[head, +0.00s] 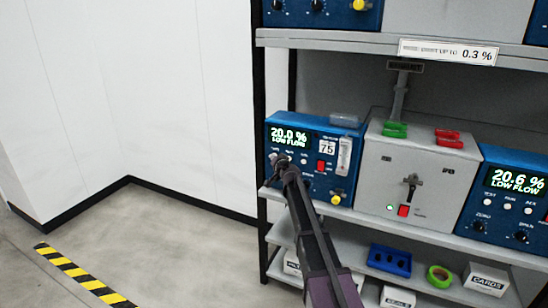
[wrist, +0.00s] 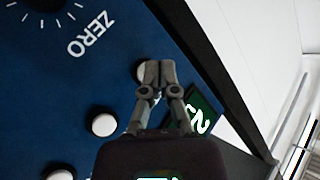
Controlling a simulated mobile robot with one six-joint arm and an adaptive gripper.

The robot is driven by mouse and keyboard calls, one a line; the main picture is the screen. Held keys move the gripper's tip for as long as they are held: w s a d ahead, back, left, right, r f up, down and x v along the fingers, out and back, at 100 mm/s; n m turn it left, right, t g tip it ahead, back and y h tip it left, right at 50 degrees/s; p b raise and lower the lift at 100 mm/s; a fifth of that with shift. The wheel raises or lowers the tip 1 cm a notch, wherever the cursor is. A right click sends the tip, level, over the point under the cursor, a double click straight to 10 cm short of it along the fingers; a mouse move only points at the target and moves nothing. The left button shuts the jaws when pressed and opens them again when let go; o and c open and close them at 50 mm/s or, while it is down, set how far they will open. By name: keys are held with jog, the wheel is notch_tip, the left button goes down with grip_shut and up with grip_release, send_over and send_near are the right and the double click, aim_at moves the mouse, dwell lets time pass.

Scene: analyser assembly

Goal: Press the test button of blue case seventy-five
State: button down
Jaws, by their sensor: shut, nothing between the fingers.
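Blue case seventy-five (head: 318,185) stands at the left end of the middle shelf in the head view. Its display (head: 290,138) reads 20.0 % LOW FLOW, and a 75 label (head: 327,148) is beside it. My gripper (head: 280,160) is shut and empty at the case's left front, below the display. In the wrist view its fingertips (wrist: 158,72) lie over the end white button (wrist: 141,71) of a row, partly hiding it. I cannot tell whether they touch it. Another white button (wrist: 103,124) is clear beside them. The button labels are not readable.
A grey box (head: 415,170) with a lever and green and red clips stands right of the case. Another blue case (head: 505,195), showing 20.6 %, is further right. The upper shelf (head: 330,40) overhangs.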

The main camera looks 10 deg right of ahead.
jog(key=shift+w+d, duration=0.2)
jog(key=shift+w, duration=0.15)
dwell(0.6)
jog(key=shift+s, duration=0.15)
jog(key=shift+s+a, duration=0.45)
jog(key=shift+s, duration=0.15)
dwell(0.5)
jog(key=shift+s+a, duration=0.75)
jog(key=shift+s, duration=0.25)
jog(key=shift+s+a, duration=0.75)
jog(key=shift+s, duration=0.25)
